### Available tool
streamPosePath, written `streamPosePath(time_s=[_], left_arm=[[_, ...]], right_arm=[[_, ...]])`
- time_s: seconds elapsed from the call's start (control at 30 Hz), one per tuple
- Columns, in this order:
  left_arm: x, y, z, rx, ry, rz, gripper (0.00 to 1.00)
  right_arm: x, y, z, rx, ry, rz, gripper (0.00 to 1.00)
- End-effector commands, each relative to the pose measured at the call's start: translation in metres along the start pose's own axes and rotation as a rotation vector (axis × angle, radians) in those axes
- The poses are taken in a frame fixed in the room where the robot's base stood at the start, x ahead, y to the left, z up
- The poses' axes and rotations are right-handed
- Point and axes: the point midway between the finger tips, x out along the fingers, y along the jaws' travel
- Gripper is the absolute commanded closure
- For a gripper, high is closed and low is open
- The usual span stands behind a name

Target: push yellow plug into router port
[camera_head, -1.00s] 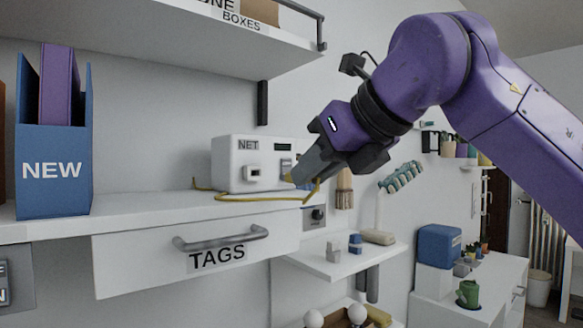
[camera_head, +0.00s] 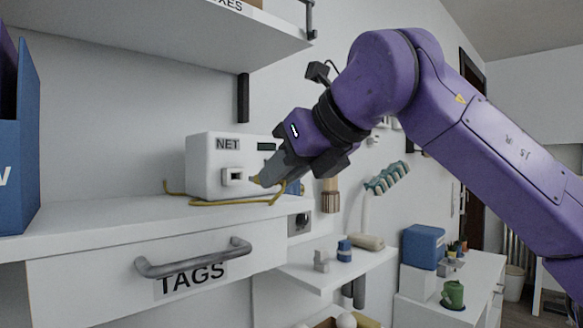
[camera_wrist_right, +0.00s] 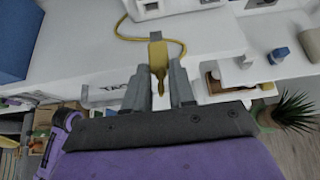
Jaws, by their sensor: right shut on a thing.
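The router is a white box (camera_head: 203,165) labelled NET on the shelf desk. In the right wrist view, the plug (camera_wrist_right: 156,48) sits between the grey fingertips (camera_wrist_right: 160,74), pointing towards the router (camera_wrist_right: 150,8) at the top edge. The gripper hides part of the router's right side. My left gripper is out of view.
A yellow cable (camera_head: 235,203) loops along the desk's front edge below the router. A TAGS drawer (camera_head: 100,280) with a grey handle (camera_head: 195,261) is underneath. A blue file box (camera_head: 28,150) stands at left. An upper shelf (camera_head: 150,30) overhangs.

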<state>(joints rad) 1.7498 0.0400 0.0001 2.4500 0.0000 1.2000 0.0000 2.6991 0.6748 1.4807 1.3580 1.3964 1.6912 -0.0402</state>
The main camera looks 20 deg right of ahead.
Motion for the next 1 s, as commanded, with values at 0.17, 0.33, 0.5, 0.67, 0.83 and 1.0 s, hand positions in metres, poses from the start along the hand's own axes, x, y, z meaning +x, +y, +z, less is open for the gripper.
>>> streamPosePath(time_s=[0.17, 0.33, 0.5, 0.67, 0.83, 1.0], left_arm=[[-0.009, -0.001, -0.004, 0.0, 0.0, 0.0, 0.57], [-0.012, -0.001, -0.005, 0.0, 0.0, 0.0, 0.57], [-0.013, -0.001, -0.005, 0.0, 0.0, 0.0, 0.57], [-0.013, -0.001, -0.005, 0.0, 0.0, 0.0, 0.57], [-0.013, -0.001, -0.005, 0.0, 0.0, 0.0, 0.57], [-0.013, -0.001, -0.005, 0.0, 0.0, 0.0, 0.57]], right_arm=[[0.017, 0.001, 0.013, 0.0, 0.002, 0.002, 1.0], [0.027, 0.001, 0.018, 0.0, 0.0, 0.001, 1.0], [0.03, 0.0, 0.019, 0.0, 0.0, 0.001, 1.0], [0.031, 0.0, 0.019, 0.0, 0.0, 0.001, 1.0], [0.03, 0.001, 0.019, 0.0, 0.0, 0.001, 1.0], [0.03, 0.001, 0.019, 0.0, 0.0, 0.001, 1.0]])
